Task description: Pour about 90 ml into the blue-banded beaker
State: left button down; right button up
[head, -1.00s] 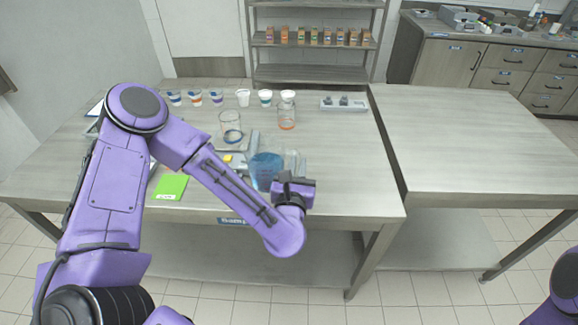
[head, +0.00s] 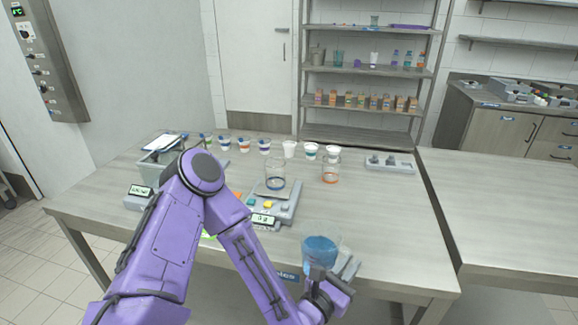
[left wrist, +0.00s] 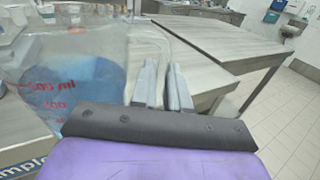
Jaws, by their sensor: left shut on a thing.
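The blue-banded beaker (head: 275,178) is clear glass with a blue ring low on its wall. It stands upright on the plate of a grey scale (head: 290,207); I see no clear liquid level in it. My left gripper (head: 338,275) is shut on a clear jug (head: 321,250) with blue liquid, which looks about upright, front right of the scale. In the left wrist view the jug (left wrist: 88,80) shows red volume marks, left of the grey fingers (left wrist: 163,88). The grip point and the jug's base are hidden. My right gripper is out of view.
An orange-banded beaker (head: 330,172) stands right of the blue-banded one. Several small cups (head: 265,146) line the back. A grey tray (head: 390,164) is at the back right. Another display box (head: 138,198) is at the left. The table's right part (head: 405,230) is clear.

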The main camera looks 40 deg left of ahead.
aim_at(276, 174)
jog(key=z, duration=0.9)
jog(key=k, duration=0.85)
jog(key=u, duration=1.35)
jog(key=i, duration=1.5)
